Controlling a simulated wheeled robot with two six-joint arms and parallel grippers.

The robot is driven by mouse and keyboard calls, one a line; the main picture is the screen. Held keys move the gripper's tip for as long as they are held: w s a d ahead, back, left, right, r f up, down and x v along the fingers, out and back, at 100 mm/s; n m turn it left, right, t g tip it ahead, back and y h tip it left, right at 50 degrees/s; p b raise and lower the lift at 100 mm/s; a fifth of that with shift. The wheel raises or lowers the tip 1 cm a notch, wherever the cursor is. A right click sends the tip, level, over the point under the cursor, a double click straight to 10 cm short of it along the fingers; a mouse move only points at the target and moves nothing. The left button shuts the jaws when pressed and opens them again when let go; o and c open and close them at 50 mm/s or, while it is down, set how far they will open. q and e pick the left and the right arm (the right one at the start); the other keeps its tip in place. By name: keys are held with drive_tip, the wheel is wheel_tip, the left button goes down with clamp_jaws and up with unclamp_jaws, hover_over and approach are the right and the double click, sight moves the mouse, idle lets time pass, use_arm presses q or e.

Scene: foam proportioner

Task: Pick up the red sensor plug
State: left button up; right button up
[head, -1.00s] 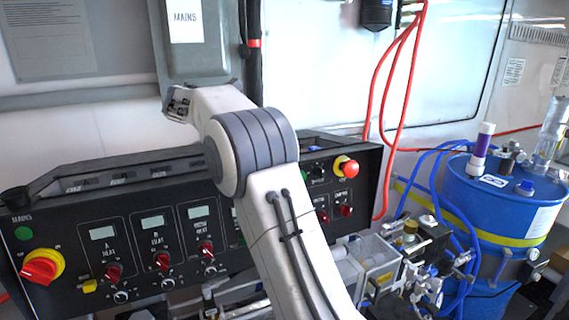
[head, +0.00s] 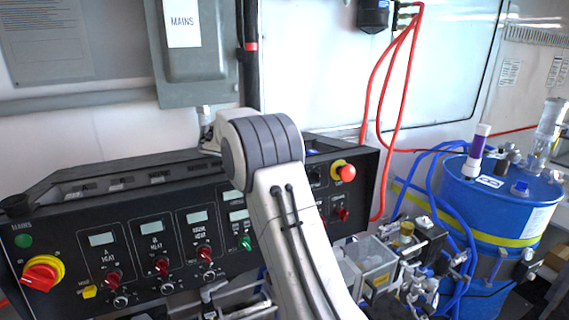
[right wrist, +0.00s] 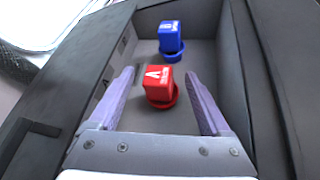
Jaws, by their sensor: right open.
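The red sensor plug (right wrist: 158,86) shows in the right wrist view as a red block with white markings on a round red base. It stands in a grey recessed tray (right wrist: 208,22). My right gripper (right wrist: 159,73) is open, with one purple finger on each side of the red plug and visible gaps between. A similar blue plug (right wrist: 170,40) stands just behind the red one. In the head view my right arm's link hides the right gripper, and I cannot make out the plugs there. My left gripper is not in view.
Dark tray walls (right wrist: 270,75) rise close on both sides of the fingers. A black control panel (head: 130,225) with knobs and displays is in front of me. A blue drum (head: 500,205) with hoses stands at right. Red cables (head: 400,90) hang on the wall behind.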

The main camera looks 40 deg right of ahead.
clamp_jaws()
drive_tip(key=shift+r, duration=0.1)
idle(0.3)
drive_tip(key=shift+r, duration=0.3)
drive_tip(key=r, duration=0.2)
drive_tip(key=r+b, duration=0.1)
drive_tip(key=shift+s+d+r, duration=0.35)
drive_tip(key=s+d+r+p, duration=0.3)
drive_tip(key=s+d+r, duration=0.4)
drive_tip(key=r, duration=0.4)
drive_tip(key=shift+s+d+r, duration=0.15)
drive_tip(key=shift+d+r, duration=0.15)
drive_tip(key=shift+d, duration=0.05)
